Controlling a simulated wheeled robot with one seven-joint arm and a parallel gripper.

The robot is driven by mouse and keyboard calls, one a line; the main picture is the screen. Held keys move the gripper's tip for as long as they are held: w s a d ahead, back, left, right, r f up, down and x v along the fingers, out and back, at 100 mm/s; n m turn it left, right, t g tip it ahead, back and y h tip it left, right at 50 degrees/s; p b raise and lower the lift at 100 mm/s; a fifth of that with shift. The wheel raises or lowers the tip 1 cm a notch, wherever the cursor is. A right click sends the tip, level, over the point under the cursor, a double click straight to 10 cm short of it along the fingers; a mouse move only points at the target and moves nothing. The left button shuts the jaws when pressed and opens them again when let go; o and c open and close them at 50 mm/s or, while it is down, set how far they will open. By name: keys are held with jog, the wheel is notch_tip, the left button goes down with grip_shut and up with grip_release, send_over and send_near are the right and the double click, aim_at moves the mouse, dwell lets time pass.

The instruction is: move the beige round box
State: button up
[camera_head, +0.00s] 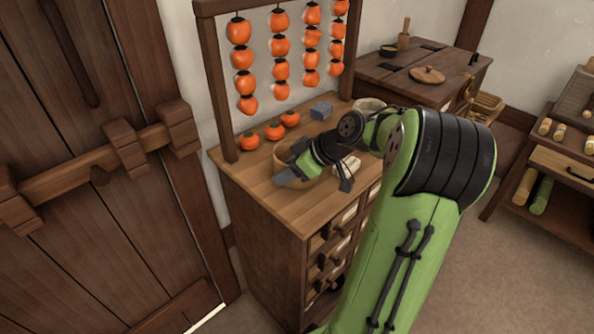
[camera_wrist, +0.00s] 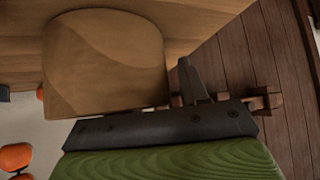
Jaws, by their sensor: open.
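A tan, round-sided wooden vessel (camera_head: 290,181) stands on the cabinet top, partly hidden by my gripper (camera_head: 320,178). It looks like the beige round box, but its top is mostly covered, so I cannot be sure. In the wrist view a large tan rounded body (camera_wrist: 105,60) fills the upper left, close to the gripper. One dark finger (camera_wrist: 192,80) shows just beside its right side. My gripper is open, low over the cabinet top and at the vessel; whether it touches is unclear. A paler round container (camera_head: 368,104) stands farther back, partly behind my arm.
The wooden cabinet top (camera_head: 245,170) also carries orange persimmons (camera_head: 274,132), a grey-blue block (camera_head: 320,111) and a small pale item (camera_head: 350,163). Strings of persimmons (camera_head: 281,68) hang from a frame above its back. A dark chest (camera_head: 400,85) stands behind.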

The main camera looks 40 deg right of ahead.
jog(key=shift+r, duration=0.1)
jog(key=shift+c, duration=0.3)
grip_shut()
notch_tip(320, 180, up, 10)
jog(key=p, duration=0.5)
jog(key=w+a+f+m+h+p, duration=0.15)
jog(key=a+p, duration=0.25)
jog(key=a, duration=0.7)
jog(key=w+a+f+y+p, duration=0.1)
jog(key=w+a+f+p, duration=0.2)
jog(key=a, duration=0.7)
notch_tip(320, 180, down, 19)
jog(key=s+m+h, duration=0.1)
jog(key=m+h, duration=0.2)
jog(key=shift+s+a+t+p, duration=0.15)
jog(key=shift+s+t+p, duration=0.1)
jog(key=shift+t+p, duration=0.2)
